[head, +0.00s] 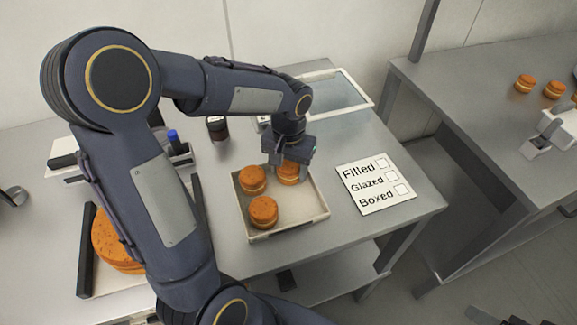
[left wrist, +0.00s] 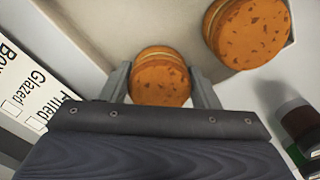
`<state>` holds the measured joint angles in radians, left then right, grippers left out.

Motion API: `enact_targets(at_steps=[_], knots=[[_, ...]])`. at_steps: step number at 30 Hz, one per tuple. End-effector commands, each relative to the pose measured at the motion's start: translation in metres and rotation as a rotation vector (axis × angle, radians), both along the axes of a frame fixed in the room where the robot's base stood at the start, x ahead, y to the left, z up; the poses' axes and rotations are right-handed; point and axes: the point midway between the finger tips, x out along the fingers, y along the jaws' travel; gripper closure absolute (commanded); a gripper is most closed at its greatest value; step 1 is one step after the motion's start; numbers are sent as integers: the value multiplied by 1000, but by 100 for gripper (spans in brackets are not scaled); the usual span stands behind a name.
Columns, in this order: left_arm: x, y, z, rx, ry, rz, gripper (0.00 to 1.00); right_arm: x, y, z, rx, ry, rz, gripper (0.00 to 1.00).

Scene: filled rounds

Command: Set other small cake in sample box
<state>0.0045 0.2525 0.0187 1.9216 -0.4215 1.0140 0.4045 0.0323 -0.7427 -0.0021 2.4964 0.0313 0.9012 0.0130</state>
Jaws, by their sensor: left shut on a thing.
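A shallow pale box (head: 291,226) stands on the near table with three small orange-brown cakes in or over it. My left gripper (head: 288,162) points down over its back right part, shut on one small cake (head: 288,175). In the left wrist view this cake (left wrist: 160,80) sits between the two fingers. Whether it touches the box floor I cannot tell. A second small cake (head: 252,179) lies just left of the held one, and a third (head: 263,211) lies in front. One other cake (left wrist: 248,32) shows in the left wrist view. My right gripper is not seen.
A checklist card (head: 375,184) reading Filled, Glazed, Boxed lies right of the box. A glass-topped tray (head: 340,92), a dark jar (head: 217,129) and a large cake (head: 112,243) are also on this table. More small cakes (head: 524,83) stand on the right table.

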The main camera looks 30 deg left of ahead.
Motion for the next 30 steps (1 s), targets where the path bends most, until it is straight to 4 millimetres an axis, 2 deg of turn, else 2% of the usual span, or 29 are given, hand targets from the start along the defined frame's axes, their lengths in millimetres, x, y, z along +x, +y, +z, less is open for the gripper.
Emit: enact_targets(at_steps=[1, 2, 4, 11, 16, 30], knots=[[0, 0, -3, 0, 0, 0, 54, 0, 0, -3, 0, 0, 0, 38], [0, 0, -3, 0, 0, 0, 43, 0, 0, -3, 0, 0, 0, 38], [0, 0, -2, 0, 0, 0, 35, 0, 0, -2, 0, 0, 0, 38], [0, 0, -2, 0, 0, 0, 35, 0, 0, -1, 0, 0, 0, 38], [1, 0, 9, 0, -3, 0, 35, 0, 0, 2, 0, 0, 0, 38], [1, 0, 102, -1, -3, -1, 35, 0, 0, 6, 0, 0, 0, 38]])
